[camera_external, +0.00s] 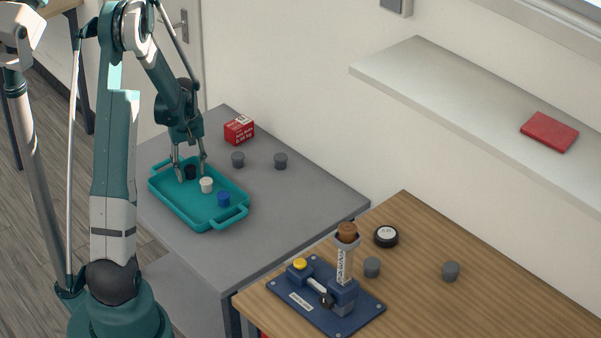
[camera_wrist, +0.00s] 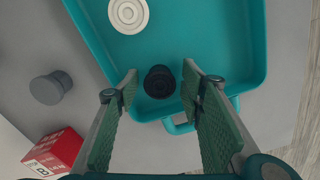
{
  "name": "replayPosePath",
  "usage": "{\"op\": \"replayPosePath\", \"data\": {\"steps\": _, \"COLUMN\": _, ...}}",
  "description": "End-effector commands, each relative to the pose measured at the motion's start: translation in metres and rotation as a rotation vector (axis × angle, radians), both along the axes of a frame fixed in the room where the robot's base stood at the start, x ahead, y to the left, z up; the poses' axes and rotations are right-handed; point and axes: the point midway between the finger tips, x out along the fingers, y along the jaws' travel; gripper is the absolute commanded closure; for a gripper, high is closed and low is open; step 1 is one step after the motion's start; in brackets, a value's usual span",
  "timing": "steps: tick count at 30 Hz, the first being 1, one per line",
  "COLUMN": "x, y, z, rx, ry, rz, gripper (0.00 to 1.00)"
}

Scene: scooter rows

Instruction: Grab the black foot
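The black foot (camera_wrist: 160,82) stands in the teal tray (camera_wrist: 225,35), near the handle end, in the wrist view. In the external view the black foot (camera_external: 190,172) is at the tray's far end. My gripper (camera_wrist: 159,78) is open, with one finger on either side of the black foot and gaps between. In the external view my gripper (camera_external: 188,176) reaches down over the tray. A white foot (camera_external: 206,185) and a blue foot (camera_external: 223,199) stand in the same tray. The white foot (camera_wrist: 128,14) also shows at the top of the wrist view.
Grey feet (camera_external: 238,159) (camera_external: 280,161) and a red box (camera_external: 239,130) stand on the grey table behind the tray. A red book (camera_external: 549,132) lies on the shelf.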

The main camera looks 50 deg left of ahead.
Motion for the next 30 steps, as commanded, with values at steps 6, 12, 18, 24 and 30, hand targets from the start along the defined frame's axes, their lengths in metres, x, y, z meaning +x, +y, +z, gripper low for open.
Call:
{"op": "replayPosePath", "data": {"steps": 6, "x": 0.0, "y": 0.0, "z": 0.0, "rx": 0.0, "ry": 0.0, "rz": 0.0, "gripper": 0.67}}
{"op": "replayPosePath", "data": {"steps": 12, "x": 0.0, "y": 0.0, "z": 0.0, "rx": 0.0, "ry": 0.0, "rz": 0.0, "gripper": 0.9}}
{"op": "replayPosePath", "data": {"steps": 18, "x": 0.0, "y": 0.0, "z": 0.0, "rx": 0.0, "ry": 0.0, "rz": 0.0, "gripper": 0.9}}
{"op": "replayPosePath", "data": {"steps": 24, "x": 0.0, "y": 0.0, "z": 0.003, "rx": 0.0, "ry": 0.0, "rz": 0.0, "gripper": 0.9}}
{"op": "replayPosePath", "data": {"steps": 30, "x": 0.0, "y": 0.0, "z": 0.018, "rx": 0.0, "ry": 0.0, "rz": 0.0, "gripper": 0.9}}
